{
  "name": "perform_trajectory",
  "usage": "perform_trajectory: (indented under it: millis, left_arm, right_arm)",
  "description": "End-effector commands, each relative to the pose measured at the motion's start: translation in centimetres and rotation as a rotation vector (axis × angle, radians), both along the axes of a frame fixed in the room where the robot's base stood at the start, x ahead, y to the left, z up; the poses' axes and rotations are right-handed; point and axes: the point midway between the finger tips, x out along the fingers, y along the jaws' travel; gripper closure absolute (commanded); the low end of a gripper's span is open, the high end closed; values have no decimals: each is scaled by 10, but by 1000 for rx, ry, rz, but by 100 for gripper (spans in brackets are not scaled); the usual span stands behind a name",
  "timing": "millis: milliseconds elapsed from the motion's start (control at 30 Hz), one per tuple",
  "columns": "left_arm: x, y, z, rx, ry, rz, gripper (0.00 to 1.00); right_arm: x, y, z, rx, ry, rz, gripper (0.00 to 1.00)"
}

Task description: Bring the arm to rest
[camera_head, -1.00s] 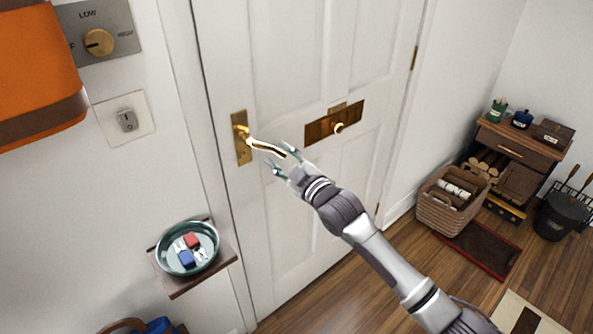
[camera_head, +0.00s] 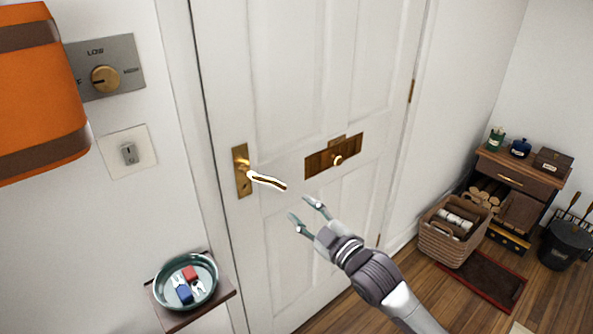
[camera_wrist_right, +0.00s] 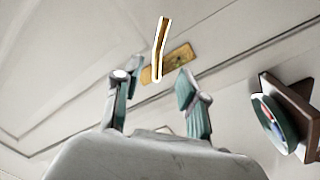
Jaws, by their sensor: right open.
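My right gripper (camera_head: 308,211) is open and empty in front of the white door, below and to the right of the brass door handle (camera_head: 268,181). A visible gap lies between its fingertips and the handle in the head view. In the right wrist view, the two fingers of my gripper (camera_wrist_right: 154,88) are spread apart, with the handle (camera_wrist_right: 160,50) and its brass plate (camera_wrist_right: 181,62) beyond them. The handle slopes slightly down to the right in the head view. My left gripper is not in view.
A shelf (camera_head: 222,293) with a green bowl (camera_head: 160,297) of keys juts from the wall at lower left. A wicker basket (camera_head: 437,240) and a cabinet (camera_head: 520,178) stand at right. Wooden floor lies between.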

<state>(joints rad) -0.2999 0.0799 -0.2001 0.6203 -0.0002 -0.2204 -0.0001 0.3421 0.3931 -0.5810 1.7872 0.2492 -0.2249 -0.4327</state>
Motion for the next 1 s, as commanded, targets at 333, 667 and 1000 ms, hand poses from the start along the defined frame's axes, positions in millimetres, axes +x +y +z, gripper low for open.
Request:
perform_trajectory:
  millis: [333,667,1000]
  left_arm:
    - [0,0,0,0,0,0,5]
    - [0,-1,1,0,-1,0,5]
    - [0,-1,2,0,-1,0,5]
  right_arm:
    - [8,-45,-135,14,271,-145,58]
    - [-77,-117,-362,23,729,-384,58]
    - [-267,-164,-534,6,1168,-599,58]
